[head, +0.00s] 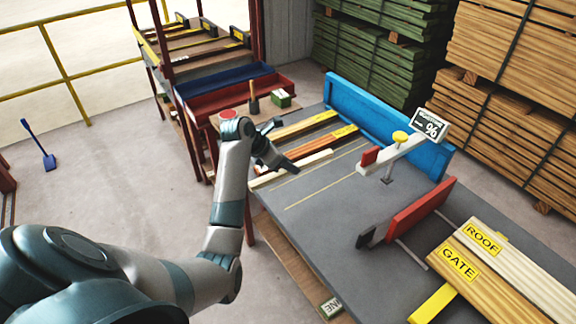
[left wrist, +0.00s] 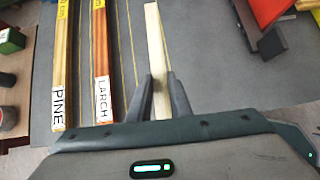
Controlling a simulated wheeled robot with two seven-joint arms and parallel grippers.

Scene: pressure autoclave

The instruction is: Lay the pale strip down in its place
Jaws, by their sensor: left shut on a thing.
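The pale strip (left wrist: 154,38) is a narrow, cream-coloured bar. In the left wrist view it runs away from between the two fingers of my left gripper (left wrist: 160,78), which is shut on it near its close end. In the head view, my left gripper (head: 290,167) is over the left part of the grey table, and the pale strip (head: 316,157) shows on both sides of it. I cannot tell whether the strip touches the table. Thin yellow lines (head: 318,187) mark the table beside it. My right gripper is not in view.
Strips labelled PINE (left wrist: 62,65) and LARCH (left wrist: 100,55) lie left of the pale strip. A red block (head: 420,208), a gauge with a display (head: 430,124) and boards labelled GATE (head: 460,265) and ROOF (head: 483,240) are to the right. A blue rail (head: 385,122) edges the table.

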